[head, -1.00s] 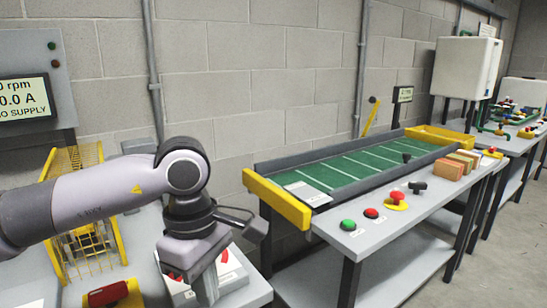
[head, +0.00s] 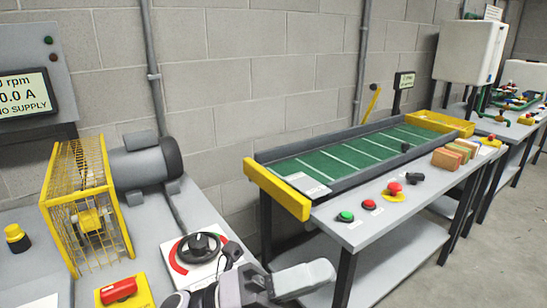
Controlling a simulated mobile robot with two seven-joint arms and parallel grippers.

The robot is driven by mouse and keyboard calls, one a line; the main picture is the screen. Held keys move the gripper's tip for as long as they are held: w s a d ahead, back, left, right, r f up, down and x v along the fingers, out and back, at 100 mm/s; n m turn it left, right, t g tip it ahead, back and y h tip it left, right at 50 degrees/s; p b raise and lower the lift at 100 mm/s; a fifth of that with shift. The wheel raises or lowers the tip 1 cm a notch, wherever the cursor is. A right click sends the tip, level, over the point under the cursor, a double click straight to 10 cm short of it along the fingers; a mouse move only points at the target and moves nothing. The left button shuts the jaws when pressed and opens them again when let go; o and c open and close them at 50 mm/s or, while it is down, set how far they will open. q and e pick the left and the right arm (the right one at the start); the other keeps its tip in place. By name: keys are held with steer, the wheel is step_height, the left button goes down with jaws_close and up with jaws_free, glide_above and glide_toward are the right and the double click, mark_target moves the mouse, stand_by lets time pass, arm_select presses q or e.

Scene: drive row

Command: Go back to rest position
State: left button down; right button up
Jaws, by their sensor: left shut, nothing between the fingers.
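My left gripper (head: 318,272) is at the bottom edge of the head view, shut and empty, its pale fingers pointing to the right. It is in front of the gap between the left bench and the conveyor table. Only the wrist end of my left arm shows. My right gripper is out of view. Behind my left gripper, a panel with a black rotary knob (head: 200,245) on a red ring lies on the left bench, partly covered by my wrist.
The left bench bears a grey motor (head: 147,163), a yellow wire guard (head: 80,205) and a red handle (head: 118,290) on a yellow base. To the right stands a green conveyor (head: 345,158) with buttons and several boxes (head: 449,158) along its front. Open floor (head: 450,245) lies at the right.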

arm_select(q)
steer(key=w+a+f+n+t+y+p, duration=0.1)
steer(key=w+a+f+n+t+y, duration=0.2)
steer(key=a+f+n+t+y, duration=0.8)
steer(key=w+a+f+n+t+y+p, duration=0.25)
steer(key=f+n+t, duration=0.2)
steer(key=n, duration=1.25)
steer(key=s+a+f+n+g+y, duration=0.3)
steer(key=s+a+f+n, duration=0.1)
steer(key=f, duration=0.4)
steer(key=s+a+f+n+g+y+p, duration=0.1)
steer(key=s+a+f+n+g+y, duration=0.2)
steer(key=s+a+f, duration=0.4)
steer(key=s+f+n+y, duration=0.1)
steer(key=s+n, duration=0.1)
steer(key=shift+s+a, duration=0.2)
steer(key=shift+s, duration=0.1)
steer(key=c, duration=1.8)
jaws_free()
steer(key=shift+y, duration=0.25)
